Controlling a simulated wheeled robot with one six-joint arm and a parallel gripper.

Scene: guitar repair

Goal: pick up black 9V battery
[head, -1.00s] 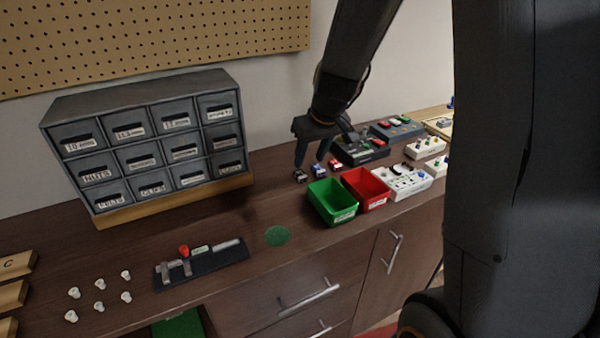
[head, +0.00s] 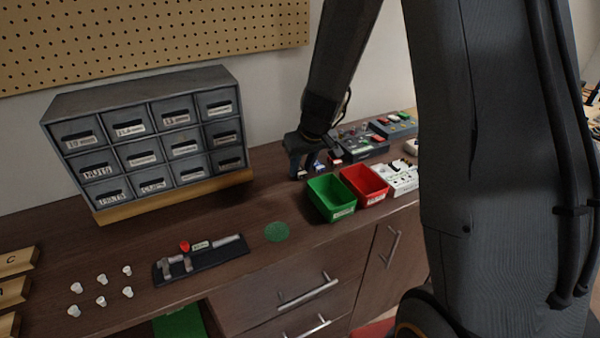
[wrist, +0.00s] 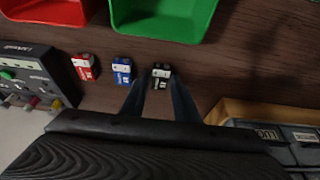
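The black 9V battery (wrist: 161,73) lies on the dark wooden bench, at the right end of a row with a blue battery (wrist: 122,71) and a red battery (wrist: 84,67) in the wrist view. My gripper (wrist: 160,85) is open, its two fingers pointing at the black battery, with one on either side of its near end in the picture. I cannot tell whether they touch it. In the head view my gripper (head: 303,170) is low over the bench at the battery row and mostly hides the black battery.
A green bin (head: 331,198) and a red bin (head: 364,184) stand close in front of the batteries. A grey drawer cabinet (head: 150,140) stands to the left. Pedals (head: 364,148) lie to the right. A green disc (head: 277,231) marks clear bench.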

